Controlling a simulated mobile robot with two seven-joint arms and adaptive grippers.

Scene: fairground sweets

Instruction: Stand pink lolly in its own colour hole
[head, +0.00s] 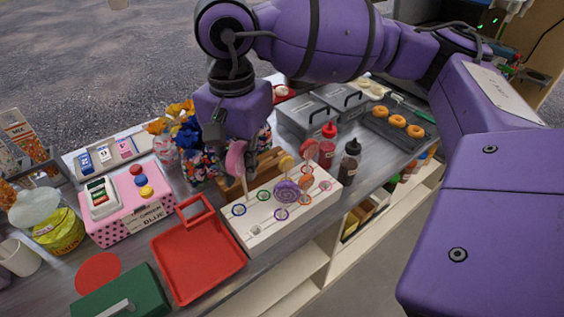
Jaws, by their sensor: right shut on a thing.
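My right gripper (240,140) reaches down from above and is shut on the pink lolly (235,160). The lolly is upright, its pale stick pointing down over the back left part of the white lolly stand (262,237). The stick's lower end is near the blue ring (239,210) and the green ring (264,196); I cannot tell whether it touches the stand. A purple ring (281,214) lies near the front. A purple swirl lolly (287,191) and an orange lolly (286,164) stand in the stand, with others at its right. I see no pink ring clearly. My left gripper is not in view.
A red tray (215,275) lies left of the stand. A wooden rack (262,168) is close behind it. Red (328,145) and dark (349,163) sauce bottles stand at its right. A pink dotted box (128,212) and flower jars (190,150) are at left.

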